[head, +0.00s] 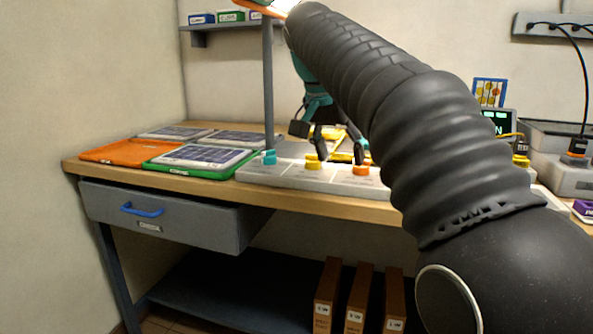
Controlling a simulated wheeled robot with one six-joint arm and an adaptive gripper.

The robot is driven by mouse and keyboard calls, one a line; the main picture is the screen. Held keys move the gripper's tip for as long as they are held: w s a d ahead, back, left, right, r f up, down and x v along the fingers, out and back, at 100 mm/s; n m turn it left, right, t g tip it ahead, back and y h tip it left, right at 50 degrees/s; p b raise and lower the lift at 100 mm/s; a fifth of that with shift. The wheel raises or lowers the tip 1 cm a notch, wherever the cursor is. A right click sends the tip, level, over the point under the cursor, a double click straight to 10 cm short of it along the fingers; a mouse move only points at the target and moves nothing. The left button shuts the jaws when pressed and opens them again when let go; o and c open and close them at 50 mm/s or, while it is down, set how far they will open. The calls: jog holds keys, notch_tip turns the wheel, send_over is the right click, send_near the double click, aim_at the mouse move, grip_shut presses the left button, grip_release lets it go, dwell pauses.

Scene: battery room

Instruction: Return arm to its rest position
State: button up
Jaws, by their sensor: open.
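My gripper (336,148) hangs above the right-middle of the workbench (222,191), its black fingers pointing down and apart. It is open, and I see nothing held between the fingers. My dark ribbed arm arches from the lower right up to the top and hides much of the bench behind it. A pale panel with coloured knobs (290,174) lies along the bench's front edge, below and in front of the gripper.
Orange (103,152) and green (160,170) framed panels lie at the bench's left. A grey post (268,90) rises left of the gripper. A drawer (180,218) hangs under the bench. Several boxes (327,290) stand below. A grey unit with a black cable (560,160) is at right.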

jog(key=s+f+n+y, duration=0.2)
jog(key=s+f+n, duration=0.35)
jog(key=f, duration=0.65)
jog(key=s+d+f+t, duration=0.1)
jog(key=s+d+f, duration=0.3)
jog(key=s+f, duration=0.3)
jog(key=s+d+f+n+t+y, duration=0.1)
jog(key=s+d+f, duration=0.2)
jog(key=s+f, duration=0.4)
jog(key=shift+s+d, duration=0.35)
jog(key=shift+s, duration=3)
